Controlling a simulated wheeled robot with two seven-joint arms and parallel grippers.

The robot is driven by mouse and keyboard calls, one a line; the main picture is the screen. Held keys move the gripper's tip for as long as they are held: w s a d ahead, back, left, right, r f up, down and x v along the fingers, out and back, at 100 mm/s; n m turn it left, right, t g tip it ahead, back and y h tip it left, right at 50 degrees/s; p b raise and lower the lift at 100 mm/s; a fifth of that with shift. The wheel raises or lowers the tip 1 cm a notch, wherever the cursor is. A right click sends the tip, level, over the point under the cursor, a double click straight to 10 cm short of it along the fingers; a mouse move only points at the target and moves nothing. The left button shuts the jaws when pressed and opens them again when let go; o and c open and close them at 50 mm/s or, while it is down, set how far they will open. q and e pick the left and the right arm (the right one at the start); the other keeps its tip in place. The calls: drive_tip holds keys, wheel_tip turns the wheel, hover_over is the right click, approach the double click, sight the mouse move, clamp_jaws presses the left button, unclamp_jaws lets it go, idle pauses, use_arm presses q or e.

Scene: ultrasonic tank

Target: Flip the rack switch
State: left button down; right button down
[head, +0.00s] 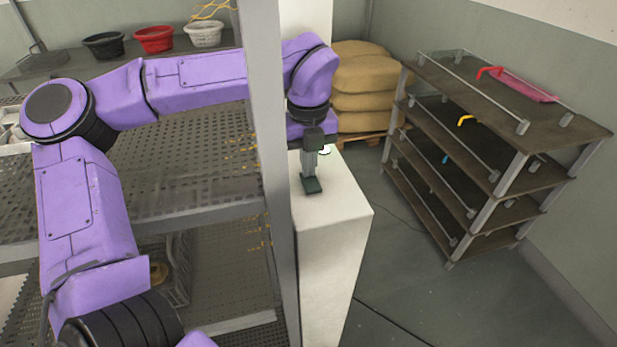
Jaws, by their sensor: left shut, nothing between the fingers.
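My left gripper (312,180) is shut and empty. It points down over the white pillar (340,208) just right of the grey rack post (268,130). A small white piece with a green edge (325,150) shows right beside the gripper; I cannot tell whether it is part of the rack switch. No switch lever can be made out clearly, and the gripper and my purple arm cover part of that spot. I cannot tell whether the fingertips touch the pillar. My right gripper is not in view.
A perforated metal rack (190,165) stands at left, behind my left arm. Black (104,45), red (153,40) and white (203,35) baskets sit on a back surface. Stacked sacks (358,75) stand behind the pillar. A brown shelf unit (570,120) stands right, with open floor before it.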

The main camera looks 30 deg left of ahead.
use_arm(q)
drive_tip(key=shift+r+p, duration=2.5)
drive_tip(key=shift+r, duration=1)
drive_tip(key=shift+f, duration=0.1)
